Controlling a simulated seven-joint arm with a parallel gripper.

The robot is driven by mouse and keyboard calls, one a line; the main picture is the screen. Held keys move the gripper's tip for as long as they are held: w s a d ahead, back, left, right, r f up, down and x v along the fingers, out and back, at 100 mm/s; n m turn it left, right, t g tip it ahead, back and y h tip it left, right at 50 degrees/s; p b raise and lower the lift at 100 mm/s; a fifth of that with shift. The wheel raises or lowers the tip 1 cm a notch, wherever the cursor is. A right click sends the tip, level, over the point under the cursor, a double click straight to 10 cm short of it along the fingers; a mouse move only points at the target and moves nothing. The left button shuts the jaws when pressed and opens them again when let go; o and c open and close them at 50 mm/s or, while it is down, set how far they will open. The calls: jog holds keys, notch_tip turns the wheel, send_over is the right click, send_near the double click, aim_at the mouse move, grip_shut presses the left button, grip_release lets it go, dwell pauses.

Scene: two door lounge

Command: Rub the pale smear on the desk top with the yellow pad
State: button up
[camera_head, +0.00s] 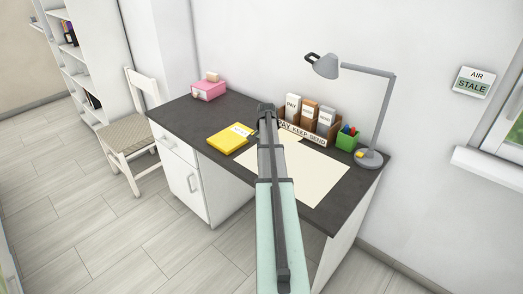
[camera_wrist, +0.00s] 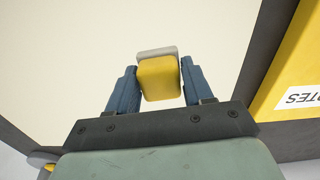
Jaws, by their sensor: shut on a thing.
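My gripper (camera_wrist: 158,70) is shut on the yellow pad (camera_wrist: 159,82), a small block with a pale grey layer on its far side. In the head view my arm's dark end hides the fingers and the pad. The dark desk top (camera_head: 180,112) carries a large cream sheet (camera_head: 318,175), which also fills most of the wrist view (camera_wrist: 60,60) behind the pad. I cannot make out a separate pale smear; my arm covers part of the desk. I cannot tell whether the pad touches the sheet.
A yellow notes book (camera_head: 227,142) lies left of the sheet. A letter rack (camera_head: 318,138), green pen cup (camera_head: 347,140) and grey lamp (camera_head: 368,158) stand along the back and right. A pink box (camera_head: 208,91) is at the far left. A white chair (camera_head: 130,145) stands beside the desk.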

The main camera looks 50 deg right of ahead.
aim_at(255, 152)
jog(key=s, duration=0.3)
jog(key=shift+s, duration=0.15)
jog(key=shift+w+r, duration=0.1)
jog(key=shift+w, duration=5)
notch_tip(255, 152, up, 8)
jog(key=shift+s, duration=0.1)
